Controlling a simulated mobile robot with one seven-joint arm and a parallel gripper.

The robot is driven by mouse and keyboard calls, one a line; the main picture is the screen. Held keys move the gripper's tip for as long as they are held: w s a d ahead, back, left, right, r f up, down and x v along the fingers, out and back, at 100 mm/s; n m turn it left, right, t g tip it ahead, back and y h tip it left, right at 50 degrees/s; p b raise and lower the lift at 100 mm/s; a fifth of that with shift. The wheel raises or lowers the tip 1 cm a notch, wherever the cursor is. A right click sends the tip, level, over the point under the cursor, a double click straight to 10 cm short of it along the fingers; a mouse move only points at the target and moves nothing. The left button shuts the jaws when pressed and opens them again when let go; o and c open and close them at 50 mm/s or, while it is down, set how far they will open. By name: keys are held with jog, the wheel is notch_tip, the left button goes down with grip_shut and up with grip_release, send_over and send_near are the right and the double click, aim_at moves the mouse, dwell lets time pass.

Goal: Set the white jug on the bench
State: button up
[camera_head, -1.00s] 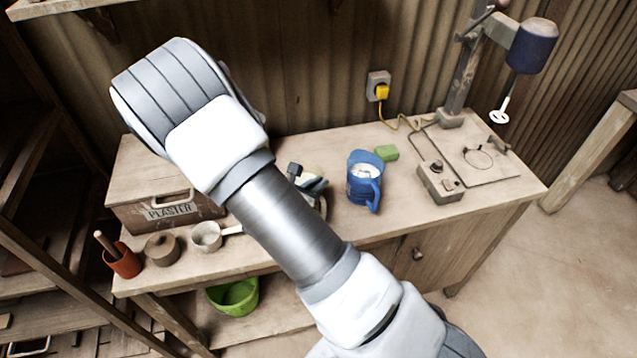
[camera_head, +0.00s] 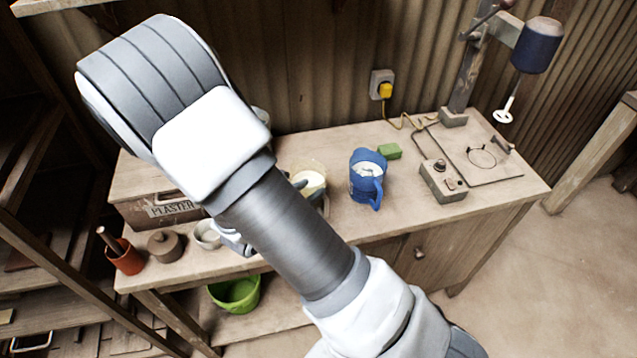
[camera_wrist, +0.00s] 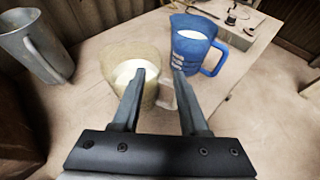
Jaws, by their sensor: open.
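A pale, cream-tinted jug with white contents (camera_wrist: 127,82), which I take for the white jug, stands upright on the bench (camera_wrist: 95,62). In the head view the jug (camera_head: 312,171) shows just right of my arm, partly hidden by it. My gripper (camera_wrist: 159,74) is open, its two fingers pointing toward the jug. The left finger overlaps the jug's body in the wrist view. A pale handle-like part shows between the fingers; I cannot tell whether they touch it.
A blue jug (camera_head: 362,170) stands close to the right of the pale jug. A grey metal jug (camera_wrist: 38,48) stands at left in the wrist view. A green block (camera_head: 390,151), control box (camera_head: 442,184) and plaster box (camera_head: 160,211) are also on the bench.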

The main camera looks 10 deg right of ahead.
jog(key=v, duration=0.6)
jog(key=s+d+r+m+g+y, duration=0.3)
jog(key=s+d+r+m+g, duration=0.4)
jog(key=s+d+r+m, duration=0.65)
jog(key=s+a+r+m+t+y, duration=0.3)
jog(key=a+r+m+y, duration=0.3)
jog(key=m, duration=0.7)
notch_tip(320, 180, up, 3)
jog(key=shift+a+f, duration=0.1)
jog(key=shift+a, duration=0.3)
